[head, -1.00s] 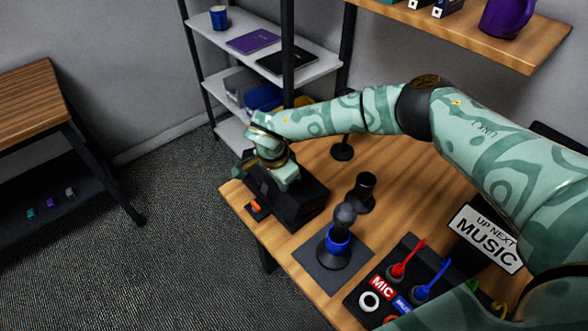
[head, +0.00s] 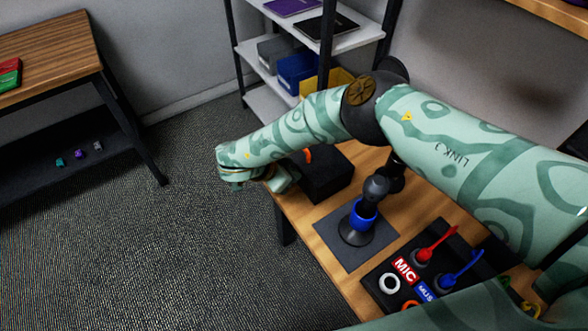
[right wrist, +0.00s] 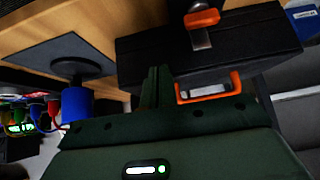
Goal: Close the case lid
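The black case (head: 328,177) stands at the left end of the wooden table, partly hidden behind my right forearm. An orange part (head: 308,155) shows at its back. In the right wrist view the dark case (right wrist: 262,42) fills the upper right, with an orange latch (right wrist: 203,18) and an orange handle (right wrist: 236,86). I cannot tell the lid's position. My right gripper (head: 282,181) is beside the case, at the table's left edge. In the wrist view its fingers (right wrist: 157,88) look shut together, with nothing between them, in front of the case. My left gripper is out of view.
A stand with a blue ring (head: 362,218) is on a dark mat (head: 345,250) right of the case. Further right is a black panel with a red MIC label (head: 405,269) and coloured cables. A shelf (head: 270,103) stands behind. Open floor lies left of the table.

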